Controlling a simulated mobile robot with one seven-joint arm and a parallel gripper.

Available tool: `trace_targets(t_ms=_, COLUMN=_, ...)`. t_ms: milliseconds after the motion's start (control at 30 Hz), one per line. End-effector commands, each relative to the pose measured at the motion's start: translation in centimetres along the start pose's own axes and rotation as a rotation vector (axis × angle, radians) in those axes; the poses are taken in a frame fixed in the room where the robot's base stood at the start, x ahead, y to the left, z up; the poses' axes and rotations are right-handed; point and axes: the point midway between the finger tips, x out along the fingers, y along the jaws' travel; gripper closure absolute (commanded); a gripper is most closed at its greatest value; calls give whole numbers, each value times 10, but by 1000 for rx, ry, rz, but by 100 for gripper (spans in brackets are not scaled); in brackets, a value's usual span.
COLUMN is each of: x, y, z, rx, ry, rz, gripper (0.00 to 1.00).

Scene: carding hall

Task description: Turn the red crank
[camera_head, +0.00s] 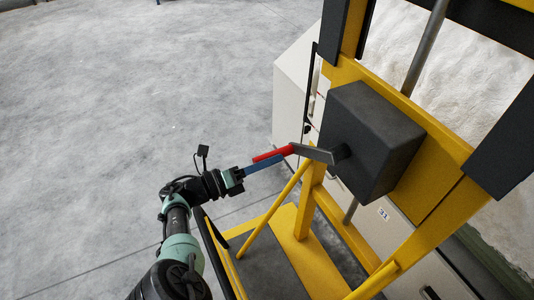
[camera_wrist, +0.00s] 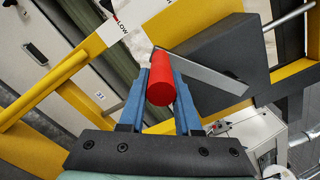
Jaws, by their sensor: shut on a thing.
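The red crank handle (camera_head: 272,154) sticks out to the left from the end of a grey crank arm (camera_head: 314,152) in the head view. The arm joins a dark grey box (camera_head: 372,140) on a yellow frame. My gripper (camera_head: 264,163) reaches in from the lower left, and its blue fingers are shut on the handle. In the wrist view the red handle (camera_wrist: 161,80) stands between the two blue fingers (camera_wrist: 160,98). The grey crank arm (camera_wrist: 205,73) runs from behind it to the right and slightly down, towards the box (camera_wrist: 225,60).
Yellow frame bars (camera_head: 300,235) stand below and right of the handle, close under my gripper. A pale cabinet (camera_head: 293,92) is behind. A large white fleecy mass (camera_head: 450,75) lies at the upper right. The grey floor (camera_head: 130,90) at left is clear.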

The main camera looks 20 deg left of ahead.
Motion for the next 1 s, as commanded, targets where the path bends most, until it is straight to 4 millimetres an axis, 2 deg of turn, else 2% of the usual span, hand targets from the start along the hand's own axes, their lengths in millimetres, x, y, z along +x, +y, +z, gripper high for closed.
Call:
trace_targets(t_ms=33, x=1, y=4, z=-15, rx=-16, ry=22, rz=4, gripper=100)
trace_targets(t_ms=233, x=1, y=4, z=-17, rx=-16, ry=21, rz=3, gripper=98)
trace_targets(t_ms=567, x=1, y=3, z=-12, rx=-10, ry=14, rz=1, gripper=39)
trace_targets(t_ms=867, x=0, y=2, z=-10, rx=-8, ry=12, rz=1, gripper=38)
trace_targets(t_ms=1000, x=-12, y=2, z=-9, rx=-9, ry=10, rz=3, gripper=38)
